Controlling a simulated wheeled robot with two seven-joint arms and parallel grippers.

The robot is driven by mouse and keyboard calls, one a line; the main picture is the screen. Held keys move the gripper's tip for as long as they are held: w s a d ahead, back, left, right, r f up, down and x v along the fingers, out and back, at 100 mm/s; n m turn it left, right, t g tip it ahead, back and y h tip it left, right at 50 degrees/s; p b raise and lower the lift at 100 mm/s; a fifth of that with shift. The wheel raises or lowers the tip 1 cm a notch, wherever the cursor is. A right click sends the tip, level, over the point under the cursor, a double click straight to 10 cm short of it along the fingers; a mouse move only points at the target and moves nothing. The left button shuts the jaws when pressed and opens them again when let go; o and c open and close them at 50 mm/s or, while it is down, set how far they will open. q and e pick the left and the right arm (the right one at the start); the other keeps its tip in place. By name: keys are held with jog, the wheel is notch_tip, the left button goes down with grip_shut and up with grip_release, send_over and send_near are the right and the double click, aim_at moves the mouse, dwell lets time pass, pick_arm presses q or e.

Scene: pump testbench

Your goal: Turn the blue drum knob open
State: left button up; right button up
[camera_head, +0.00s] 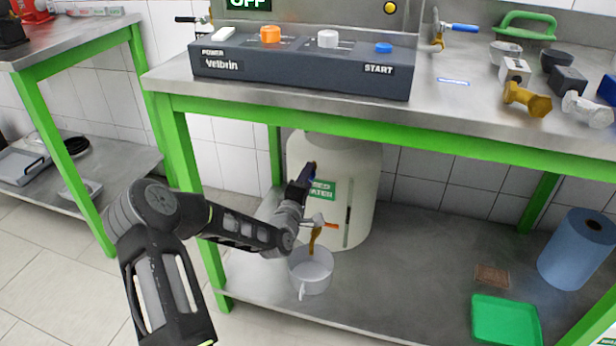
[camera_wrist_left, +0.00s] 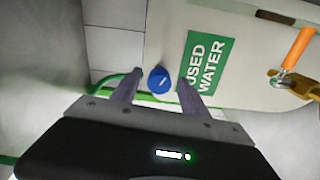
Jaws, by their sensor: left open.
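The white drum (camera_head: 360,205) stands on the lower shelf under the bench, with a green USED WATER label (camera_wrist_left: 206,62). In the left wrist view the round blue knob (camera_wrist_left: 160,80) is on the drum's side, left of the label. My left gripper (camera_head: 307,172) is open in front of the drum. In the left wrist view its two fingers lie on either side of the knob with a gap to each. I cannot tell how deep they reach around it. In the head view the knob is mostly hidden by the gripper. My right gripper is not in view.
A tap with an orange handle (camera_wrist_left: 300,46) is lower on the drum, above a white bucket (camera_head: 311,272). The bench top carries a dark control box (camera_head: 300,72). A green tray (camera_head: 505,320) and a blue roll (camera_head: 577,250) are on the shelf at right.

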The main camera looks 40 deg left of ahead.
pick_arm(q)
jog(key=p+v, duration=0.1)
jog(key=v, duration=0.5)
jog(key=shift+s+p, duration=0.35)
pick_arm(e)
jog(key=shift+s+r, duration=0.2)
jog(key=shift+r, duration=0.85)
pick_arm(q)
jog(key=shift+d, duration=0.15)
